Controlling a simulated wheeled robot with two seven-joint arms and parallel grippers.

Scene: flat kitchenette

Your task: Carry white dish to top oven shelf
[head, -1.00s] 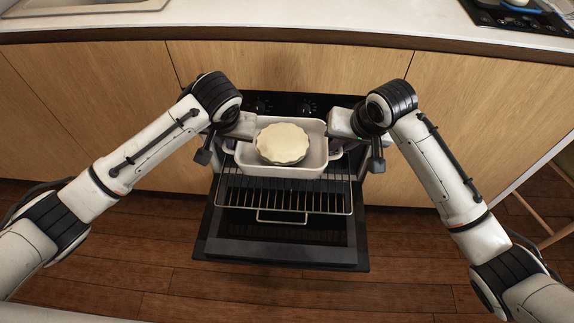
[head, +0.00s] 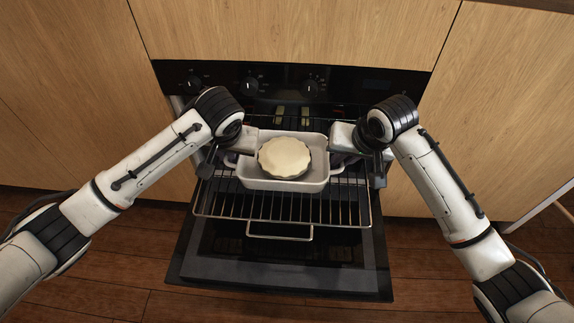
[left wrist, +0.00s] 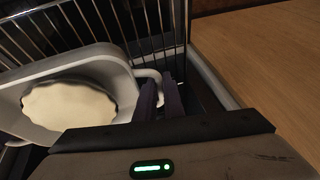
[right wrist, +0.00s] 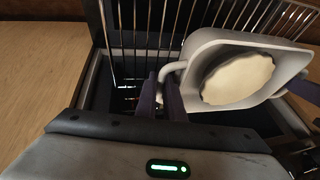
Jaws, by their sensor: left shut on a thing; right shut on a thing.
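The white dish (head: 284,183) is a rectangular baking dish with a handle at each end. A pale round pie with a scalloped edge (head: 284,158) lies in it. My left gripper (head: 232,160) is shut on the dish's left handle, which shows between its fingers in the left wrist view (left wrist: 160,97). My right gripper (head: 345,160) is shut on the right handle, seen in the right wrist view (right wrist: 160,97). The dish looks level, over the rear part of the pulled-out wire oven shelf (head: 290,207). I cannot tell whether it touches the shelf.
The oven door (head: 280,270) is folded down open below the shelf. The black control panel with knobs (head: 290,80) is above the opening. Wooden cabinet fronts (head: 65,110) flank the oven. Wooden floor (head: 100,290) shows in front.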

